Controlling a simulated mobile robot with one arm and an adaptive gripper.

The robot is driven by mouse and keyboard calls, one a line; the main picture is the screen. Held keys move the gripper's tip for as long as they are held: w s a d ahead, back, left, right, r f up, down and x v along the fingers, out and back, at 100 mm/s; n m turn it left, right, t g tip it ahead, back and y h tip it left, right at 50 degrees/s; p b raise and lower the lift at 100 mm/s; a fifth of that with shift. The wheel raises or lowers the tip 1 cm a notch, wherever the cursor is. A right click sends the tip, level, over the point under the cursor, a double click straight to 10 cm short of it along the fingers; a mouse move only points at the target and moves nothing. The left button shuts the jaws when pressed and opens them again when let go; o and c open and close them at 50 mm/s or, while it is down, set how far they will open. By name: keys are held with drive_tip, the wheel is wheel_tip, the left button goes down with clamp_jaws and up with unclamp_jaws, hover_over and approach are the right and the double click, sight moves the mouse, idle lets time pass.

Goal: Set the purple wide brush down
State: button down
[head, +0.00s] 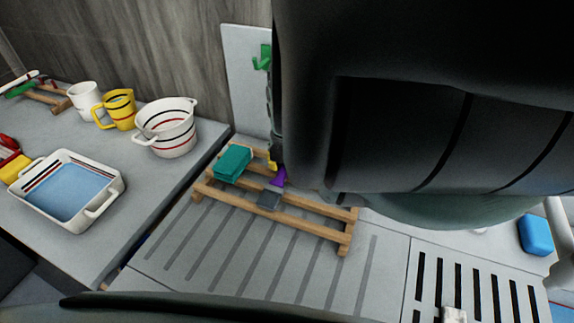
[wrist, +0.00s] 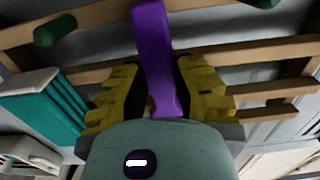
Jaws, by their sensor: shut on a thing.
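The purple wide brush (head: 279,177) shows as a small purple piece at the wooden rack in the head view, most of it hidden by my arm. In the wrist view the purple brush (wrist: 152,45) runs lengthwise between the yellow fingers. My gripper (wrist: 158,88) is shut on it. My gripper's yellow tip (head: 271,166) is just visible in the head view, over the back part of the rack. The wooden rack (head: 345,238) has slats and stands on the grooved counter. I cannot tell whether the brush touches the slats.
A teal block (head: 233,161) lies on the rack's left end, close beside my gripper. A green hook (head: 262,58) is on the panel behind. A white striped pot (head: 168,131) stands left.

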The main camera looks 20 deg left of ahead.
sight(286, 167)
drive_tip(key=c, duration=0.9)
unclamp_jaws()
drive_tip(key=shift+o, duration=0.2)
wheel_tip(286, 167, up, 12)
drive_tip(key=p, duration=0.2)
drive_tip(key=shift+d+p, duration=0.15)
drive_tip(key=shift+p, duration=0.2)
